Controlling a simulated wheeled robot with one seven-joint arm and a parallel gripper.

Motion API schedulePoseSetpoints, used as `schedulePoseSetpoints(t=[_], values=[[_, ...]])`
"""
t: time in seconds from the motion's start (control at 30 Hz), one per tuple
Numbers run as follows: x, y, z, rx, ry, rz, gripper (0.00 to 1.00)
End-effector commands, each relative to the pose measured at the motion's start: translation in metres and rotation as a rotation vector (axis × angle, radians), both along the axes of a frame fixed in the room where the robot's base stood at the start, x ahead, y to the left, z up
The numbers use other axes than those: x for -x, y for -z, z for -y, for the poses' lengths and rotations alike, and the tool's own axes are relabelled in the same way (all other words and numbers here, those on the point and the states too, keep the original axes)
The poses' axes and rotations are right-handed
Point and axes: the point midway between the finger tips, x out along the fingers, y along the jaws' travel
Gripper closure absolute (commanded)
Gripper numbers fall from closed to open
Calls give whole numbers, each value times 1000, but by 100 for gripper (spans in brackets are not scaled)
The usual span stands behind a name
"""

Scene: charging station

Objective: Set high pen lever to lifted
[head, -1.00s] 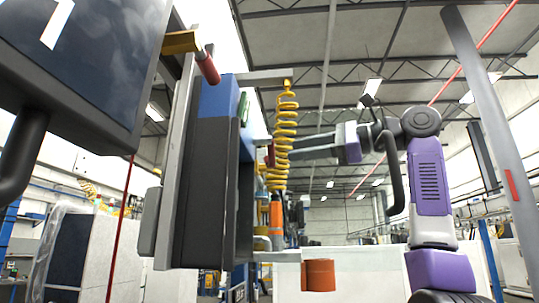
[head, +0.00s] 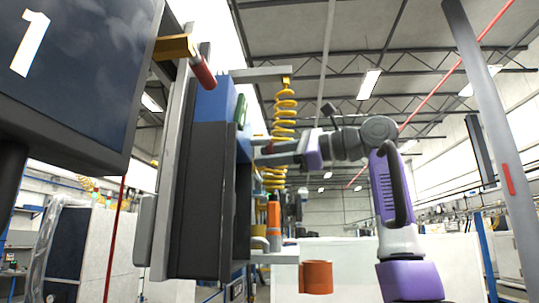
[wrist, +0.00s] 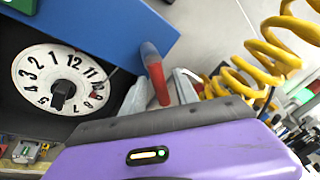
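A short lever with a red grip (wrist: 153,72) projects from the edge of the blue panel (wrist: 105,30) in the wrist view. My gripper (wrist: 163,82) has its two grey fingers apart, one on each side of the red grip, with gaps visible. I cannot tell if either finger touches it.
A yellow coiled cable (head: 283,105) hangs close to my gripper, with an orange-handled tool (head: 273,215) below it. A numbered white dial (wrist: 62,78) sits below the blue panel in the wrist view. An orange cup (head: 317,277) and a numbered screen (head: 75,75) are nearby.

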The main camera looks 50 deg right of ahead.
Motion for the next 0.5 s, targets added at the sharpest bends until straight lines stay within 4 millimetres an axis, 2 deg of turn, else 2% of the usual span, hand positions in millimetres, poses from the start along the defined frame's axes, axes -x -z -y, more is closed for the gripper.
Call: schedulePoseSetpoints(t=[0.03, 0.17, 0.5], values=[[0, 0, 0, 0, 0, 0, 76], [0, 0, 0, 0, 0, 0, 100], [0, 0, 0, 1, -1, 0, 100]])
